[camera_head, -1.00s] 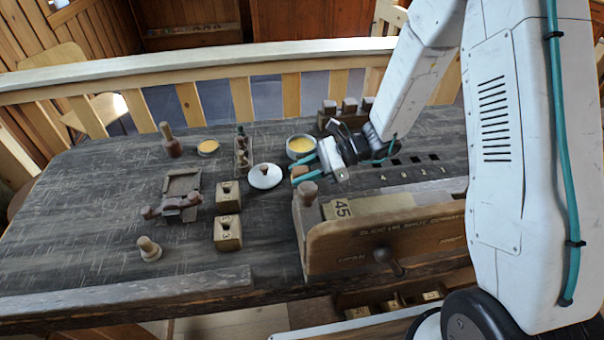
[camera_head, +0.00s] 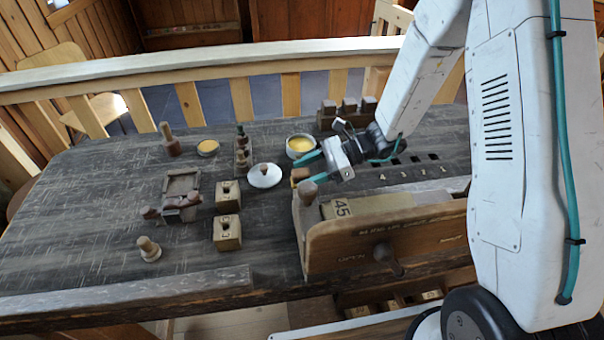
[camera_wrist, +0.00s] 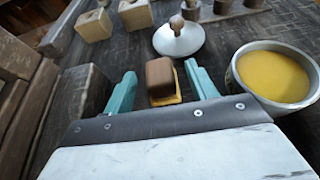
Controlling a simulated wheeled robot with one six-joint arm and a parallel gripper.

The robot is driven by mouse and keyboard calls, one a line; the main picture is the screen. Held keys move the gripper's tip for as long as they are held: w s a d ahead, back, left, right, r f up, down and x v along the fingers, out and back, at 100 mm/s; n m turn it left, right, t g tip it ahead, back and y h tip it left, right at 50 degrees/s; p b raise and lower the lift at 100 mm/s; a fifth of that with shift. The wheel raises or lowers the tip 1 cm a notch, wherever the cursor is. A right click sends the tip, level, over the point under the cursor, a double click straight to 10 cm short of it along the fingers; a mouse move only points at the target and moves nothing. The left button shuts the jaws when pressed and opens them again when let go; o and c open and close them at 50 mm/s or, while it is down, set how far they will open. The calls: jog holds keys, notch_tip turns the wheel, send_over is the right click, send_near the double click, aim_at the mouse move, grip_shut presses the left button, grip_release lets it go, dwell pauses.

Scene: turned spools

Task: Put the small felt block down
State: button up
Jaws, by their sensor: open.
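The small felt block (camera_wrist: 160,77) has a brown top and a yellow-orange lower edge. In the wrist view it is between the two teal fingers of my gripper (camera_wrist: 160,72), with a visible gap on either side. In the head view the block (camera_head: 299,173) appears on the dark table just behind the wooden box's left end, partly covered by a finger. My gripper (camera_head: 300,170) is open around it. The block's underside is hidden, so its contact with the table cannot be clearly seen.
A white lid (camera_head: 265,177) with a knob and a bowl of yellow stuff (camera_head: 301,146) are close by. The wooden box (camera_head: 385,240) stands in front. Two slotted blocks (camera_head: 228,231) are to the left. The table's left part has free room.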

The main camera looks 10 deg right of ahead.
jog(key=v, duration=1)
jog(key=shift+d+r, duration=0.15)
jog(key=shift+d, duration=0.1)
jog(key=s+a+r+n+g+h, duration=0.1)
jog(key=s+r+n+g+h, duration=0.1)
jog(key=s+r+n, duration=0.4)
jog(key=n+h, duration=0.8)
send_near(445, 205)
jog(key=shift+t, duration=0.4)
jog(key=w+a+f, duration=0.1)
jog(key=a, duration=0.1)
jog(key=w+a+f, duration=0.1)
jog(key=a+f, duration=0.1)
jog(key=a, duration=0.1)
jog(key=w+a+f, duration=0.2)
jog(key=shift+a, duration=0.2)
jog(key=s+d+n+h, duration=0.1)
jog(key=s+d+r+n+t+h, duration=0.1)
jog(key=s, duration=0.1)
jog(key=s+d+r+n+t+h, duration=0.1)
jog(key=s+d, duration=0.1)
jog(key=shift+s+n, duration=0.15)
jog(key=shift+n, duration=0.15)
jog(key=shift+s+d+r+t, duration=0.1)
jog(key=shift+s+d+t, duration=0.1)
jog(key=shift+s+t, duration=0.1)
